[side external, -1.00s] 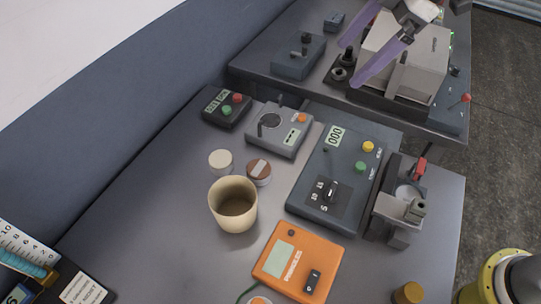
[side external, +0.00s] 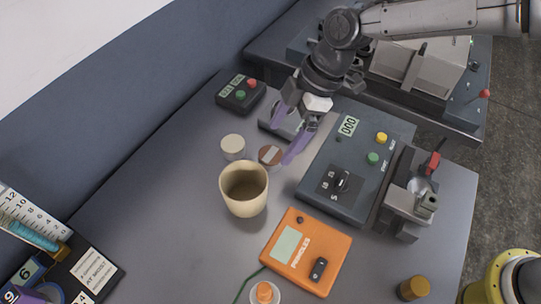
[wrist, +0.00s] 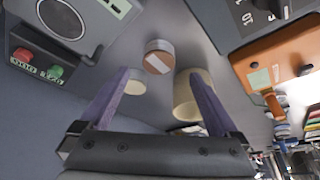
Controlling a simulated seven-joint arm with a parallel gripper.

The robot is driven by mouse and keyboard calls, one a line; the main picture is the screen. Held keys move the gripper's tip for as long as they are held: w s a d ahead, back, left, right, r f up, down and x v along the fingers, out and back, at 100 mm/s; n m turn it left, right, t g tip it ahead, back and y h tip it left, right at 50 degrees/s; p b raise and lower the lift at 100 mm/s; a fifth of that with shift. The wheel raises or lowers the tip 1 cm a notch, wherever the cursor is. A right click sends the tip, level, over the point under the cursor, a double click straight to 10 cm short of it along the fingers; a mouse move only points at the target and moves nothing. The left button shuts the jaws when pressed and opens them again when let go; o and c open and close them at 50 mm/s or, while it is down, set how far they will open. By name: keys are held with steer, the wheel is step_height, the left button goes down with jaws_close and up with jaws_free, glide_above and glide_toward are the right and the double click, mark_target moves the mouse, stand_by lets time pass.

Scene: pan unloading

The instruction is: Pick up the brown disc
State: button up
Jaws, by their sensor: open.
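The brown disc (side external: 271,156), a low round piece with a brown top crossed by a pale stripe, lies on the grey table beside a cream disc (side external: 233,147) and just behind the beige cup (side external: 245,190). My gripper (side external: 288,132) is open, with two purple fingers, above the table just behind and to the right of the brown disc. One fingertip shows close to the disc's right side. In the wrist view the brown disc (wrist: 158,60) lies ahead of the gap between the fingers (wrist: 158,85), and nothing is held. The cream disc (wrist: 135,84) is partly hidden there by the left finger.
A dark panel with knobs (side external: 358,165) stands right of the disc, and an orange meter (side external: 306,252) in front. A grey device (side external: 270,123) is partly hidden behind my gripper. A small button box (side external: 240,95) stands at the back left.

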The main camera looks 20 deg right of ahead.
mark_target(272, 154)
steer(key=shift+x, duration=2.75)
steer(key=shift+w, duration=0.1)
steer(key=shift+c, duration=0.2)
steer(key=shift+d, duration=0.1)
jaws_close()
steer(key=shift+r, duration=0.15)
